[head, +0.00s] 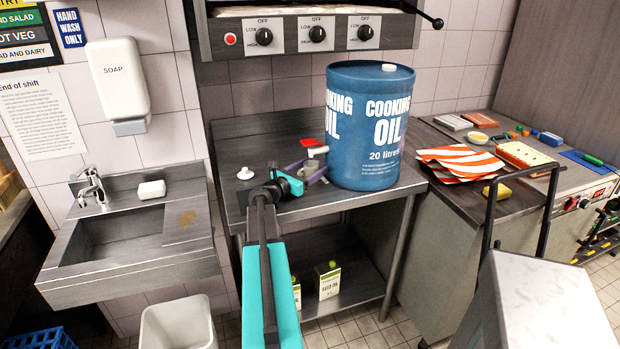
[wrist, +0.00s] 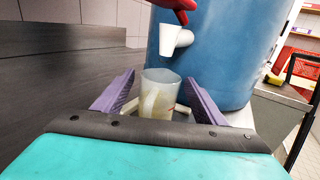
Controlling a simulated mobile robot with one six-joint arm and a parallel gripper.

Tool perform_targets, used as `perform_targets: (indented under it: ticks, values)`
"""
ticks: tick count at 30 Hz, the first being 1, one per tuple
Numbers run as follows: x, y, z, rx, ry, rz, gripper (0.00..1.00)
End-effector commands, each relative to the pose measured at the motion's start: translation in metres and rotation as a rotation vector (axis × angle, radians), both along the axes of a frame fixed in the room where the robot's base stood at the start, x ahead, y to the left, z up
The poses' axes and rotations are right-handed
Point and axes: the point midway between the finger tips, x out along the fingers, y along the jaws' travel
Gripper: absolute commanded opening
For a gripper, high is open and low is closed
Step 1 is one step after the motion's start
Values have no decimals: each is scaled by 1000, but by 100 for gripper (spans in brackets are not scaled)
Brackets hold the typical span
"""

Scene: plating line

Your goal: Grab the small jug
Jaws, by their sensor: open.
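The small jug (wrist: 160,98) is a pale, translucent, stained cup shape with its handle turned toward the wrist camera. It stands upright under the white spout (wrist: 172,40) of the blue cooking oil drum (wrist: 225,50). My gripper (wrist: 158,84) is open, with its purple fingers on the left and right of the jug. I cannot tell whether either finger touches it. In the head view my gripper (head: 307,168) is low over the steel table (head: 240,210), beside the drum (head: 368,125). The jug is mostly hidden there by my gripper.
The drum's red tap handle (head: 311,143) and spout overhang the jug closely. A small white knobbed object (head: 245,173) lies left of my gripper. Striped cloths (head: 460,160) lie on the counter to the right.

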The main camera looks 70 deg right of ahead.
Motion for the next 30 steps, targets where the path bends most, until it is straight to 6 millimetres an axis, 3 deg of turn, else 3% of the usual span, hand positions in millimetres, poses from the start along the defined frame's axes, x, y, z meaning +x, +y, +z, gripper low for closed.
perform_targets:
  ticks: [4, 12, 30]
  values:
    - [0, 0, 0, 0, 0, 0, 61]
    - [1, 0, 0, 0, 0, 1, 16]
    - [2, 1, 5, -1, 0, 2, 16]
